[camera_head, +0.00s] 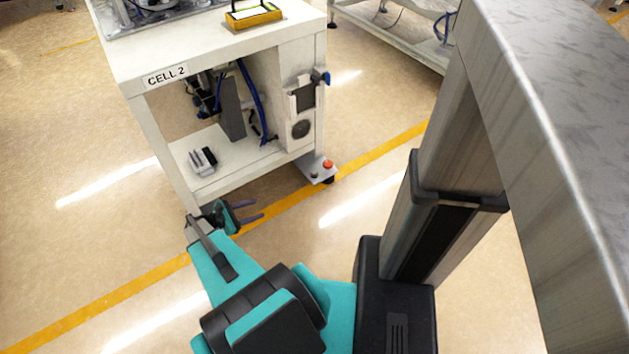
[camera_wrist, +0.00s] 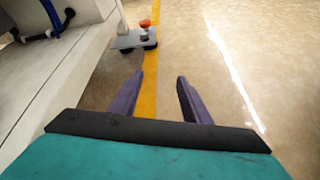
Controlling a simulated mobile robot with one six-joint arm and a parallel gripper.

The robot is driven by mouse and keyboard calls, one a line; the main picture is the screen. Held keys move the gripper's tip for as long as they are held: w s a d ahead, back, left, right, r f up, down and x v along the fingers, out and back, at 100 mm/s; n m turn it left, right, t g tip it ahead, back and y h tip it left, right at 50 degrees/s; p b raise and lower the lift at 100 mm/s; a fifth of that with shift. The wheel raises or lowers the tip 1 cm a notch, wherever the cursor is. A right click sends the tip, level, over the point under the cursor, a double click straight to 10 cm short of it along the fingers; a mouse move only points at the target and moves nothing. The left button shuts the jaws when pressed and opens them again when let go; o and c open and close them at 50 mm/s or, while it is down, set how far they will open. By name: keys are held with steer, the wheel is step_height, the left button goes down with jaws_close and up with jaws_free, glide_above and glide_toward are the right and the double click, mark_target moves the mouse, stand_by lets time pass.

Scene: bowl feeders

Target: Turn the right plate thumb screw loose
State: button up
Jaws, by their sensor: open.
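My gripper (camera_head: 252,211) is open and empty in the head view, low in front of the white CELL 2 bench (camera_head: 228,47). Its two purple-grey fingers point right, towards the yellow floor line. In the wrist view my gripper (camera_wrist: 159,98) shows both fingers apart with only floor between them. The right plate thumb screw cannot be made out in either view. A dark plate-like part (camera_head: 306,97) in a light bracket is on the bench's right side, but I cannot tell whether it is the plate of the task.
A grey foot plate with a red button (camera_head: 328,164) sticks out at the bench's lower right corner; the red button also shows in the wrist view (camera_wrist: 145,24). A yellow tray (camera_head: 254,15) is on the bench top. The floor in front is clear.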

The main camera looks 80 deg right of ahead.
mark_target(312, 175)
steer(key=s+d+f+n+g+h+b, duration=0.1)
steer(key=s+d+f+b, duration=0.4)
steer(key=d, duration=0.5)
steer(key=s+d+f+n+g+h+b, duration=0.2)
steer(key=s+d+f+b, duration=0.2)
steer(key=d+b, duration=0.5)
steer(key=shift+s+d+f+n+h, duration=0.35)
steer(key=shift+s+d, duration=0.3)
steer(key=shift+s, duration=0.45)
steer(key=b+x, duration=0.5)
steer(key=x, duration=0.7)
steer(key=shift+f, duration=0.15)
steer(key=shift+b+x, duration=0.3)
steer(key=shift+x, duration=0.55)
steer(key=shift+c, duration=0.4)
